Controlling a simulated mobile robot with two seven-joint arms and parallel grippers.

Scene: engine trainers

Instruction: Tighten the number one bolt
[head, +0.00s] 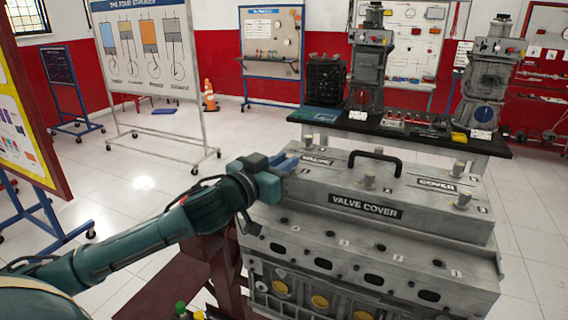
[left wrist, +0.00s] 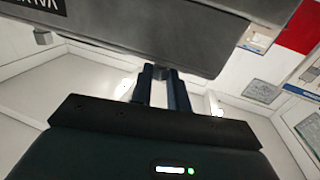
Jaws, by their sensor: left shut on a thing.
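The grey valve cover (head: 330,190) sits on the engine block (head: 375,255) in the head view, with a black handle on top. Upright bolts stand along its edges, such as the back-left bolt (head: 308,141), a middle front bolt (head: 370,178) and a right front bolt (head: 463,199). My left gripper (head: 288,163) is at the cover's left front corner. In the left wrist view its two fingers (left wrist: 160,76) are shut on a small dark piece beside the cover's edge (left wrist: 190,50); it looks like a bolt, mostly hidden by the fingers. I cannot read its number. My right gripper is not in view.
A dark bench (head: 410,133) with two engine models and small parts stands behind the engine. A whiteboard on wheels (head: 150,60) and a yellow panel (head: 20,110) stand at the left. An orange cone (head: 210,97) is farther back. Tiled floor is open between them.

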